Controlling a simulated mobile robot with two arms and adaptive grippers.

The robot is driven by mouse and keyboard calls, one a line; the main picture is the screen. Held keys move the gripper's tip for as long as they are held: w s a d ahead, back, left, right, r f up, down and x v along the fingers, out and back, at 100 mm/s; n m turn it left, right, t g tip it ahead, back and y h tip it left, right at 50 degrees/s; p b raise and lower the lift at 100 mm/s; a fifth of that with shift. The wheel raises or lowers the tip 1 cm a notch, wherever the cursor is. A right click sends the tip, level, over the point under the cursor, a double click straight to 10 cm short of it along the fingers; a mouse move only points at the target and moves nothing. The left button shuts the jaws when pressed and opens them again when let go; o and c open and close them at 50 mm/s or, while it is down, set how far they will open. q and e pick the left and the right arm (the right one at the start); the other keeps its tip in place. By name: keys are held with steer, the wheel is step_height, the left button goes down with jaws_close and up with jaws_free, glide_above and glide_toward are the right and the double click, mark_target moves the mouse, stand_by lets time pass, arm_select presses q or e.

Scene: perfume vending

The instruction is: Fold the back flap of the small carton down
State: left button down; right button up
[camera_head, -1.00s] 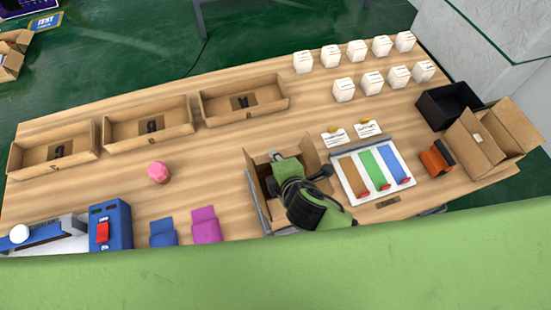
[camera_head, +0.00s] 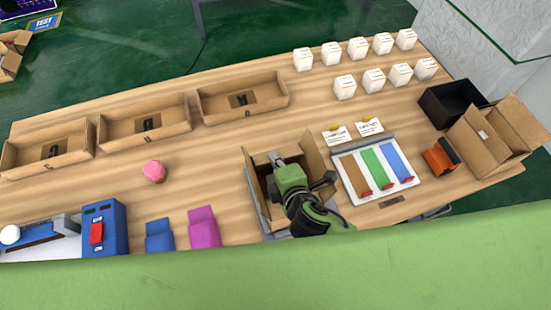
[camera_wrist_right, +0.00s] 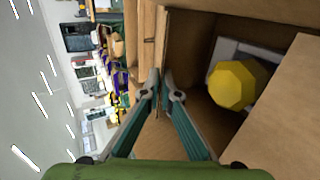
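The small brown carton (camera_head: 256,188) stands open near the front edge of the table, with flaps raised. My right gripper (camera_head: 275,158) is over it, its fingertips at the carton's back side. In the right wrist view the fingertips (camera_wrist_right: 161,82) are close together, with a thin cardboard edge running between them. I cannot tell whether they press on it. The carton's inner wall (camera_wrist_right: 190,40) and a yellow faceted item (camera_wrist_right: 232,85) in a pale insert show there. My arm hides much of the carton in the head view. My left gripper is not in view.
A white tray with coloured strips (camera_head: 345,183) stands right of the carton. A larger open carton (camera_head: 475,145) and a black bin (camera_head: 445,107) are farther right. Purple (camera_head: 204,232) and blue (camera_head: 159,238) items lie left. The table middle behind is mostly clear.

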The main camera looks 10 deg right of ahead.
steer(key=shift+o, duration=1.4)
steer(key=v, duration=1.2)
steer(key=shift+d, duration=0.1)
steer(key=shift+c, duration=0.4)
